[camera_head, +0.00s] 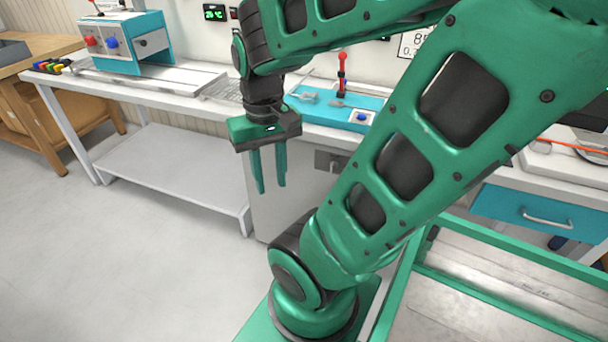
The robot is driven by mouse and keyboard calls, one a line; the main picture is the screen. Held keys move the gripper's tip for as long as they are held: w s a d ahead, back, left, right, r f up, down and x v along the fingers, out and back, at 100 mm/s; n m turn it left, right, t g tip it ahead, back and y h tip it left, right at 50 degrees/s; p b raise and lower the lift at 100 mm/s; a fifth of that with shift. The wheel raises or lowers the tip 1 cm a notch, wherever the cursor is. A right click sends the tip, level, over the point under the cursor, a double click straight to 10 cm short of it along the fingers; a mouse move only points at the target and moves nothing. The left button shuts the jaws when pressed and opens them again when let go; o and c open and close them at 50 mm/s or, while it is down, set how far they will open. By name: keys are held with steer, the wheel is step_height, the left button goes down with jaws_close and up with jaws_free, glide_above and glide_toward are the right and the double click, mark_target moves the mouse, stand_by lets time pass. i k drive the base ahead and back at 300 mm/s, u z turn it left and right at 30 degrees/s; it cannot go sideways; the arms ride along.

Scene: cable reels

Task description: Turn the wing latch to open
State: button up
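A small dark grey latch (328,161) sits on the front of a light grey cabinet (290,205) under the white workbench. It looks like the wing latch, but it is too small to tell how its wing is turned. My gripper (271,187) hangs with its two green fingers pointing down, to the left of the latch in the picture. A gap shows between the fingers and nothing is between them. The gripper appears apart from the latch. My arm covers part of the cabinet's right side.
The white workbench (190,85) carries a blue box with red and blue knobs (125,42) and a blue panel with a red-topped lever (342,75). A blue drawer (535,213) is at the right. A lower shelf (170,165) is empty. The floor at left is clear.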

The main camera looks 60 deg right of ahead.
mark_target(333, 165)
steer(key=u, duration=0.05)
steer(key=k, duration=2.05)
steer(key=z, duration=0.9)
steer(key=i, duration=1.45)
steer(key=u, duration=0.05)
